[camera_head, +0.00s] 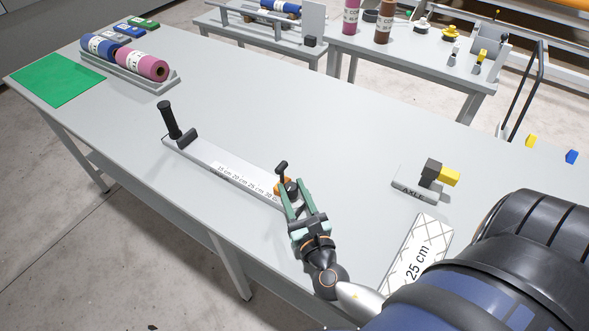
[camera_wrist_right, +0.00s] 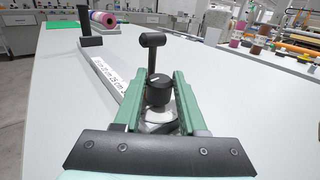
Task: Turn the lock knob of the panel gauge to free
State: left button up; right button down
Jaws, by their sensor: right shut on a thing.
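The panel gauge (camera_head: 219,168) lies on the grey table as a long light bar with centimetre marks. A black upright handle (camera_head: 169,120) stands at its far left end. At its near end is the black lock knob (camera_wrist_right: 158,90), which has a white mark on top. My right gripper (camera_head: 289,192) reaches this end, and its green fingers are shut on the lock knob, one on each side. An orange part shows by the knob in the head view. A black T-shaped post (camera_wrist_right: 152,55) stands just behind the knob. My left gripper is not in view.
A card marked 25 cm (camera_head: 413,256) and a block marked AXLE with a yellow part (camera_head: 449,177) lie to the right. A rack with blue and pink rolls (camera_head: 140,66) and a green mat (camera_head: 57,80) are at the far left. The table's middle is clear.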

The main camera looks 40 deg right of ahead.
jog(key=shift+a+m+g+h, duration=0.1)
jog(key=shift+m+g+h, duration=0.4)
jog(key=shift+h, duration=0.4)
jog(key=shift+c, duration=2.3)
grip_release()
